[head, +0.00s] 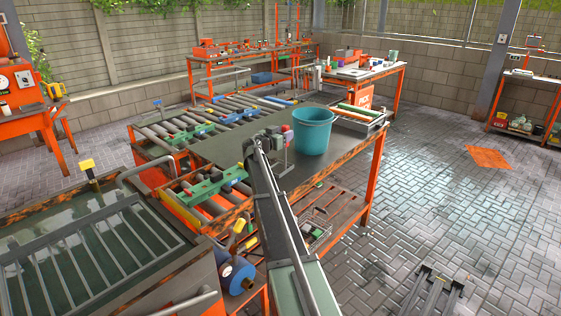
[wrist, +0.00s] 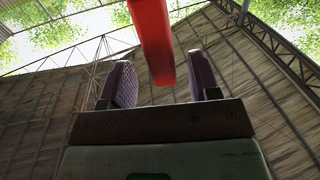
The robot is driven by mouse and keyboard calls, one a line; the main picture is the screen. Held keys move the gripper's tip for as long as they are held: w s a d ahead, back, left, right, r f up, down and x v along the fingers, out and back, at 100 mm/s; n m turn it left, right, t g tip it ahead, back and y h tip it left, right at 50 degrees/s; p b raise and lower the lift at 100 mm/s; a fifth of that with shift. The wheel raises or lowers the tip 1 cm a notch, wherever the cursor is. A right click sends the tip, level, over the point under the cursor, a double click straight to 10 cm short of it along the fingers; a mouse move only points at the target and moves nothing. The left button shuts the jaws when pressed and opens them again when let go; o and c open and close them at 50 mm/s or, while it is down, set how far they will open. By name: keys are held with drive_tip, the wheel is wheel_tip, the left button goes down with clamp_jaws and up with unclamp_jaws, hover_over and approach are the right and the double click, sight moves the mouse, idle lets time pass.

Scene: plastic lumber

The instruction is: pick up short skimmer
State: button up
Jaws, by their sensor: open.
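My gripper (wrist: 159,62) is open in the wrist view, its two dark textured fingers well apart and pointing up toward the roof. A red bar (wrist: 153,38) comes down from the top of that view and ends between the fingers as seen; I see no contact, and cannot tell its depth or whether it is part of a skimmer. In the head view my arm reaches up to the long workbench, its end near the teal bucket. I cannot surely pick out the short skimmer. A yellow-topped tool (head: 87,165) stands at the water tank's rim.
The teal bucket (head: 313,131) stands on the dark bench top (head: 228,148), close to my arm's end. Rollers with green and blue pieces (head: 213,185) lie left of the arm. The water tank (head: 40,222) with a metal grate is at the left. Paved floor (head: 440,190) is mostly clear at right.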

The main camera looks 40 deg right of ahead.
drive_tip(key=x, duration=0.4)
drive_tip(key=shift+w, duration=0.1)
clamp_jaws()
